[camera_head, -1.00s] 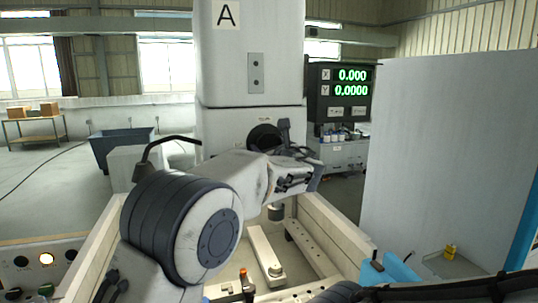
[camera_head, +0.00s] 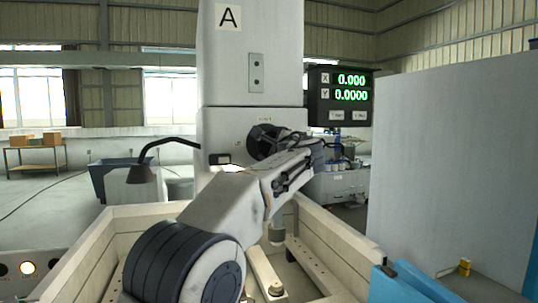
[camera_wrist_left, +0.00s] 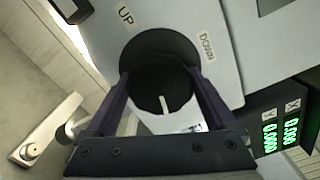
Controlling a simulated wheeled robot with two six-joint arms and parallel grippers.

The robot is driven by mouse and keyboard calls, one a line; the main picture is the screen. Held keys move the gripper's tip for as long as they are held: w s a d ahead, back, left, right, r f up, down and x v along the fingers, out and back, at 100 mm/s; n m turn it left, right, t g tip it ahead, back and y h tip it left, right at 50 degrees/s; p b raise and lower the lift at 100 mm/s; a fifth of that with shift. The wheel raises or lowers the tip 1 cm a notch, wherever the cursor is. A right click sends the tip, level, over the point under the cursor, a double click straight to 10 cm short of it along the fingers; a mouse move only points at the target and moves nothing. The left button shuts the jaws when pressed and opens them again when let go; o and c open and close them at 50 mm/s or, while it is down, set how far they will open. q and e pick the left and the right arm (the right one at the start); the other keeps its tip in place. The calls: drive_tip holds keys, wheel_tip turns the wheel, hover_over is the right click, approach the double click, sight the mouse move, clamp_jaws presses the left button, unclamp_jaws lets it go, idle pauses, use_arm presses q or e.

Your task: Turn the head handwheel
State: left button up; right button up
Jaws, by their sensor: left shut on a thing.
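The head handwheel (camera_head: 258,138) is a dark round knob on the front of the pale machine head (camera_head: 222,130), partly covered by my left gripper. In the left wrist view the handwheel (camera_wrist_left: 160,82) sits between the two fingers, with a white mark (camera_wrist_left: 164,105) pointing to the bottom of the picture. UP (camera_wrist_left: 125,16) and DOWN (camera_wrist_left: 207,46) labels flank it. My left gripper (camera_head: 278,145) is at the wheel and shut on it, also in the left wrist view (camera_wrist_left: 161,86). My right gripper is not in view.
Below the head is an open tank (camera_head: 335,235) with clamping bars. A lamp (camera_head: 141,172) on a bent arm stands left of the head. A large grey panel (camera_head: 450,150) closes off the right.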

use_arm(q)
drive_tip(key=n+b, duration=0.1)
drive_tip(key=n, duration=0.2)
drive_tip(key=shift+f+n+b, duration=0.2)
drive_tip(key=shift+n+b, duration=0.1)
drive_tip(key=shift+b, duration=0.05)
drive_tip(key=shift+n+b, duration=0.55)
drive_tip(key=shift+n, duration=0.95)
drive_tip(key=o, duration=1.1)
drive_tip(key=shift+r, duration=0.1)
drive_tip(key=shift+s+d+b, duration=0.25)
drive_tip(key=shift+s+b, duration=0.2)
drive_tip(key=shift+b, duration=0.05)
drive_tip(key=b+v, duration=0.4)
drive_tip(key=v, duration=0.5)
drive_tip(key=shift+s, duration=0.25)
